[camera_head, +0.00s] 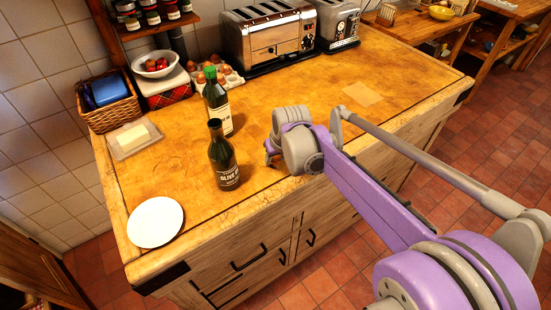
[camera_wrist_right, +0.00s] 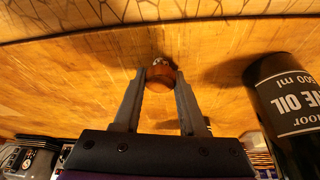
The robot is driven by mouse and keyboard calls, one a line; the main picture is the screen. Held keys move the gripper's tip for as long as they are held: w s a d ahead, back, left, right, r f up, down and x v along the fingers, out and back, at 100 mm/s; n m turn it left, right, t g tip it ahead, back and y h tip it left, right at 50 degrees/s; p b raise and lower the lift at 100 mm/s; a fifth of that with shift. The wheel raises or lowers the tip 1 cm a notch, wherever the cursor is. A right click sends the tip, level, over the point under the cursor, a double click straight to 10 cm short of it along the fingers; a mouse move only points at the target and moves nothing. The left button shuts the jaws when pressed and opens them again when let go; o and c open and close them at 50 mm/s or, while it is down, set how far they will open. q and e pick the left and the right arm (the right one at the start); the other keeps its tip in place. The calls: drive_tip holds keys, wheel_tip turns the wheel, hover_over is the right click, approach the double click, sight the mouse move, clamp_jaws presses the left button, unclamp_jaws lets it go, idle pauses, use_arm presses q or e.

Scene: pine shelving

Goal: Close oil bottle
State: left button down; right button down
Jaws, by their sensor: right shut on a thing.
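The oil bottle (camera_head: 223,165) is dark green with a black "olive oil" label. It stands upright on the wooden worktop, and no cap shows on its neck. In the wrist view it fills the right side (camera_wrist_right: 285,100). My right gripper (camera_wrist_right: 160,76) is shut on a small reddish-brown stopper (camera_wrist_right: 158,77), pinched between the fingertips. In the head view the right gripper (camera_head: 269,152) is low over the worktop, to the right of the bottle and apart from it; its fingers and the stopper are mostly hidden there. My left gripper is not in view.
A second bottle (camera_head: 217,98) with a green cap stands just behind the oil bottle. A white plate (camera_head: 155,222) lies at the front left. A butter dish (camera_head: 134,138), a wicker basket (camera_head: 105,117) and a toaster (camera_head: 268,38) stand farther back.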

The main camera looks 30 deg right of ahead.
wheel_tip(320, 180, up, 10)
drive_tip(key=shift+f+p, duration=0.1)
drive_tip(key=shift+p, duration=0.4)
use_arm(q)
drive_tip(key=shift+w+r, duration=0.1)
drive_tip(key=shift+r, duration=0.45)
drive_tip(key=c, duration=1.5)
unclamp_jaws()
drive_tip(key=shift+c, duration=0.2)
